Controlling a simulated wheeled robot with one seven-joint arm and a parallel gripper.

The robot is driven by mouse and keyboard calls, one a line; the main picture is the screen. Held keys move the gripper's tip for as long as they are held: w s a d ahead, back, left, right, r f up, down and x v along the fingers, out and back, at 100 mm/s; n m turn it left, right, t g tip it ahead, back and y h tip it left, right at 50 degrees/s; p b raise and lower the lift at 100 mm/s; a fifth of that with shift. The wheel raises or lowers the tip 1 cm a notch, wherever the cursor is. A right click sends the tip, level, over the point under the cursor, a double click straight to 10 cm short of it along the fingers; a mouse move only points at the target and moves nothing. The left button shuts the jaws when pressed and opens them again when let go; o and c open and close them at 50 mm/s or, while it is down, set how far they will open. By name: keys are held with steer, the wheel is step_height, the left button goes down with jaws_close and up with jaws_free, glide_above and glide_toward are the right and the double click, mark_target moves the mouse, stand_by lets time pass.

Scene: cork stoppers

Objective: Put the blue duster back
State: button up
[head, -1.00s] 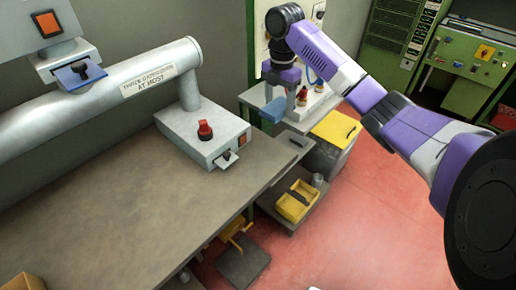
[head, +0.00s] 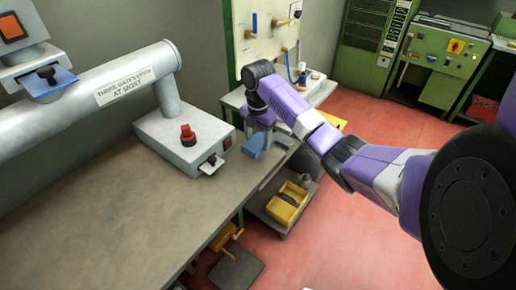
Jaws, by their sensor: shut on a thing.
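The blue duster (head: 254,144) is a small blue piece below my gripper (head: 262,130), near the right end of the grey workbench (head: 160,215). My gripper points down and is shut on it; the fingers are small and partly merge with the duster in the picture. The duster is to the right of the grey machine box with a red knob (head: 187,136). I cannot tell whether it touches the bench or hangs above it.
A grey pipe (head: 120,90) with a sign runs above the bench. A blue gate plate (head: 48,84) sits at the left. A wall board (head: 262,45) holds valves behind my arm. A yellow crate (head: 287,205) stands on a low shelf. Red floor is clear at right.

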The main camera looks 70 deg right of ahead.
mark_target(258, 148)
steer(key=shift+f, duration=2.15)
steer(key=shift+f, duration=0.2)
steer(key=o, duration=1.4)
steer(key=shift+o, duration=0.2)
steer(key=shift+r, duration=0.1)
step_height(258, 148, up, 12)
steer(key=shift+r+p, duration=0.15)
steer(key=shift+p, duration=0.15)
